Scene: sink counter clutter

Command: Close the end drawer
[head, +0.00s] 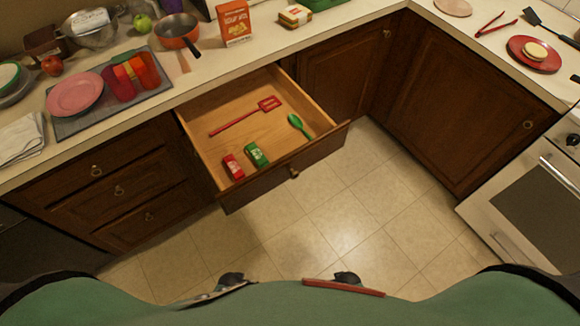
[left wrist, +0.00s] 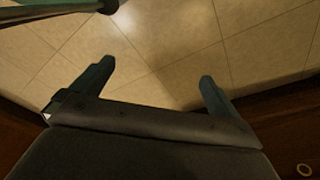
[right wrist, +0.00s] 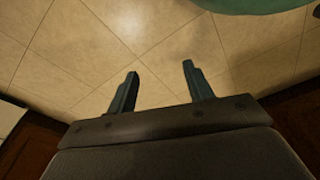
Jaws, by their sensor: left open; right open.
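The end drawer (head: 285,176) stands pulled far out from the brown cabinet under the counter in the head view, its round knob (head: 294,173) on the front. Inside lie a red slotted turner (head: 268,104), a green spoon (head: 297,122), a small red box (head: 233,166) and a small green box (head: 256,154). My left gripper (left wrist: 157,70) is open and empty over the floor in the left wrist view. My right gripper (right wrist: 160,69) is open and empty over the floor in the right wrist view. Neither wrist view shows a finger touching the drawer.
Three shut drawers (head: 120,190) are left of the open one. Shut cabinet doors (head: 440,110) fill the corner, with a white oven (head: 540,200) at right. The counter holds a pan (head: 178,30), a pink plate (head: 75,94) and clutter. The tiled floor (head: 350,220) is clear.

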